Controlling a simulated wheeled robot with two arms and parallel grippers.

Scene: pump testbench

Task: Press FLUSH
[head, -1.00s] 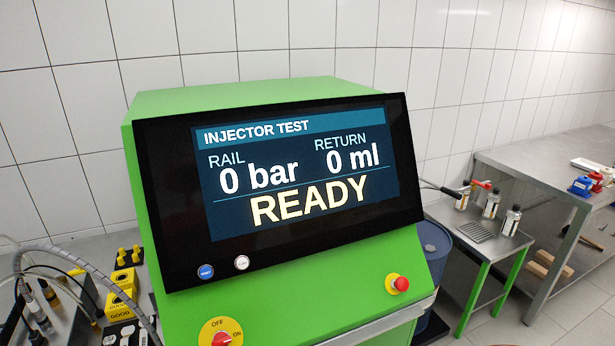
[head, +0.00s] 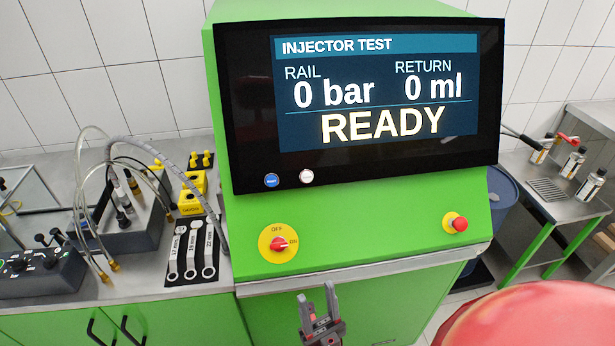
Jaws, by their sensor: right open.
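The green test bench (head: 370,222) carries a black screen panel that reads INJECTOR TEST, RAIL 0 bar, RETURN 0 ml and READY. Below the display, on the panel's lower left, are a blue round button (head: 271,180) and a white round button (head: 306,176). Their lettering is too small to read, so I cannot tell which is FLUSH. My right gripper (head: 317,294) is open and empty at the bottom centre, pointing up, well below the buttons and touching neither. My left gripper is not in view.
A yellow-red rotary switch (head: 278,244) and a red stop button (head: 459,224) sit on the green front. Wrenches (head: 190,254), hoses and yellow parts lie on the left worktop. A small side table (head: 545,190) holds bottles at right. The panel front is clear.

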